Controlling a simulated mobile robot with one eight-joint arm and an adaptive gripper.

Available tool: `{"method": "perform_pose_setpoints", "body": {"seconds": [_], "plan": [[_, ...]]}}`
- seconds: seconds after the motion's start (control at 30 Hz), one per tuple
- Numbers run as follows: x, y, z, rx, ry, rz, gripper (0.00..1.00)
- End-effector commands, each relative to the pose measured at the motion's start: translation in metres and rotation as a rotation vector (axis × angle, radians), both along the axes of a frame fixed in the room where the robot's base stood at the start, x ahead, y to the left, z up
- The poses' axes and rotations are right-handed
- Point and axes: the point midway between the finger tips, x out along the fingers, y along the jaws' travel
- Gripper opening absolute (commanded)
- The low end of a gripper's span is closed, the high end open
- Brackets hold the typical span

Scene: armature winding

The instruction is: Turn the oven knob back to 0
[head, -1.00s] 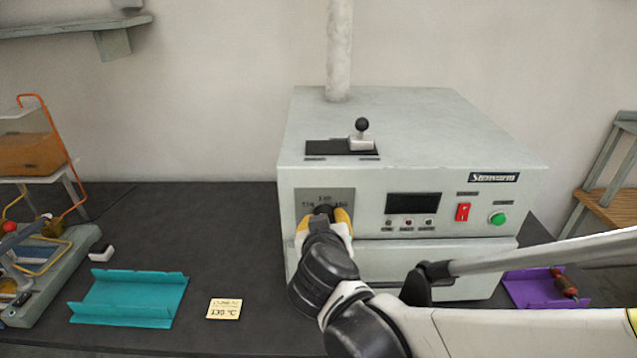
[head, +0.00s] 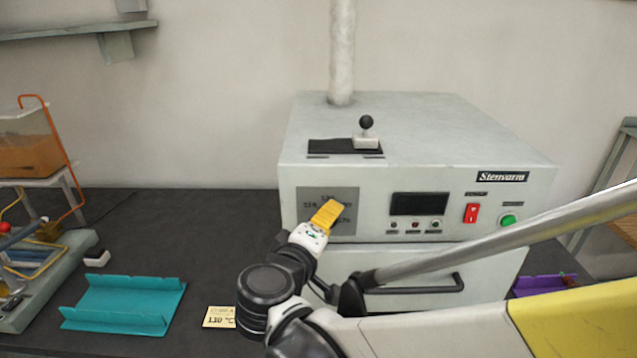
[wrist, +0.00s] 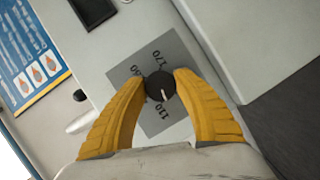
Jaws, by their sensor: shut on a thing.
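The oven (head: 450,155) is a pale grey box with a grey dial plate (head: 347,224) at the left of its front. In the wrist view, the black round knob (wrist: 160,85) with a white pointer line sits on the dial plate (wrist: 184,52), among printed numbers such as 170 and 110. My gripper (wrist: 160,88) has its two yellow fingers closed on either side of the knob. In the head view, my gripper (head: 331,210) is in front of the dial plate and hides the knob. The 0 mark cannot be made out.
A dark display (head: 418,204), a red switch (head: 471,213) and a green button (head: 508,220) are right of the dial. A drawer handle (head: 415,284) is below. A teal tray (head: 123,302) and a note (head: 218,317) lie on the dark table. A lever (head: 366,130) stands on top.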

Motion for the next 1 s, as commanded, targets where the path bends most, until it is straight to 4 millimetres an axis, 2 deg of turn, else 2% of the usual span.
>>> {"method": "perform_pose_setpoints", "body": {"seconds": [0.6,1.0], "plan": [[0.0006,0.0005,-0.0011,-0.543,0.016,-0.001,0.06],[0.0007,0.0007,0.0007,-0.716,0.023,-0.001,0.06]]}}
